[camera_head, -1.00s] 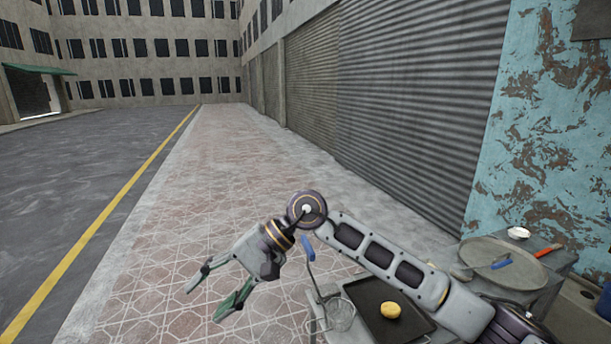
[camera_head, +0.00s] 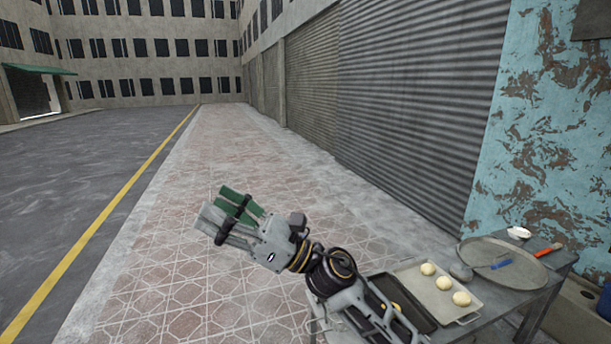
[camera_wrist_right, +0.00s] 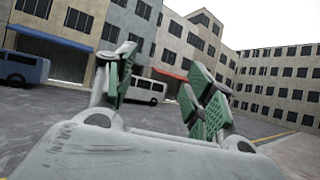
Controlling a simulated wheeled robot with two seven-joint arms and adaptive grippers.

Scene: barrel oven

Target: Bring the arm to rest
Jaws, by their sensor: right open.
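My right gripper (camera_head: 232,215) is raised over the tiled pavement, left of the table, with its green-padded fingers pointing up and to the left. It is open and empty. In the right wrist view the two green finger pads (camera_wrist_right: 165,95) stand apart with only the street behind them. My right arm reaches in from the bottom of the head view and covers part of the table's near end. My left gripper is not in view.
A table (camera_head: 520,300) stands at lower right. On it are a light tray (camera_head: 444,283) with several pale dough balls, a dark tray (camera_head: 405,298) partly behind my arm, and a round board (camera_head: 490,252) with blue- and red-handled tools. The pavement (camera_head: 130,260) to the left is free.

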